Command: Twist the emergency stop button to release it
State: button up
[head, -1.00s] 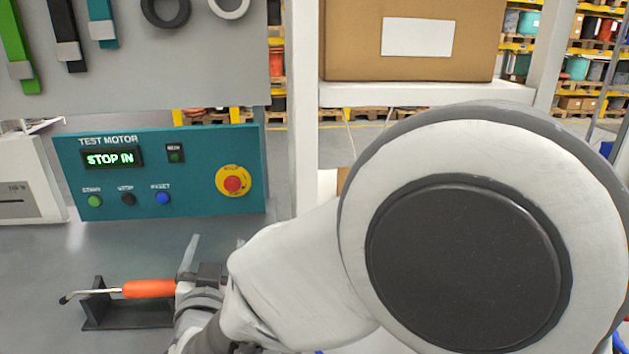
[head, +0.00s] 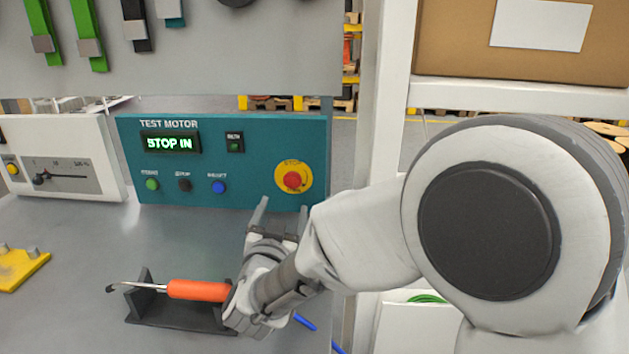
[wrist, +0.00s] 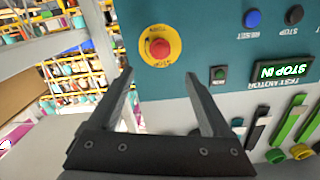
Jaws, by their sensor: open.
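The red emergency stop button (head: 292,180) sits on a round yellow plate at the right end of the teal test motor panel (head: 225,130). The panel's display (head: 170,143) reads "STOP IN". My gripper (head: 281,207) is just in front of and below the button, its two fingers pointing at the panel. In the wrist view the button (wrist: 159,48) lies beyond the fingertips, roughly midway between them. My gripper (wrist: 158,78) is open and empty there, apart from the button. The wrist view shows the panel upside down.
An orange-handled tool (head: 198,290) lies on a black stand (head: 150,307) on the grey bench, close to my wrist. A white meter box (head: 60,160) stands left of the panel. A white shelf post (head: 385,120) rises to the right. A yellow part (head: 20,268) lies at the left.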

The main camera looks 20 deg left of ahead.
aim_at(292, 181)
jog(key=x, duration=1.1)
jog(key=shift+w, duration=0.15)
